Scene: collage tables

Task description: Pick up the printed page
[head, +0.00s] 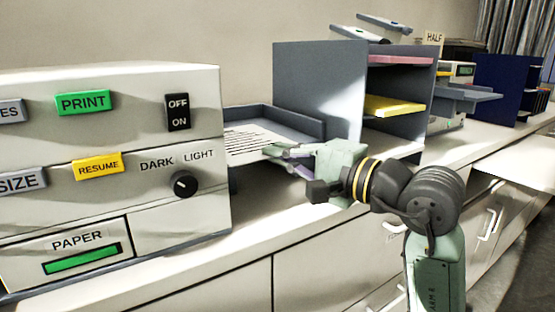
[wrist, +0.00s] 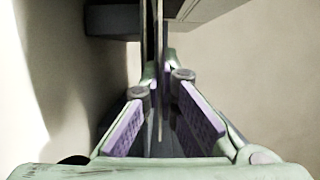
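The printed page (head: 250,140), white with dark lines of text, lies in the grey output tray (head: 290,122) at the right side of the printer. My gripper (head: 275,151) reaches in from the right at the page's near right edge, one finger above it and one below. In the wrist view the fingers (wrist: 161,72) with purple pads come close together around a thin sheet seen edge-on. They look shut on the page, which does not look lifted clear of the tray. The fingertips' contact is small and partly hidden.
The big white printer (head: 120,200) with labelled buttons fills the left. A grey shelf unit (head: 318,85) with pink and yellow sheets stands just behind my gripper. Farther right are another machine (head: 460,80) and a dark blue rack (head: 505,85). Cabinets run below the counter.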

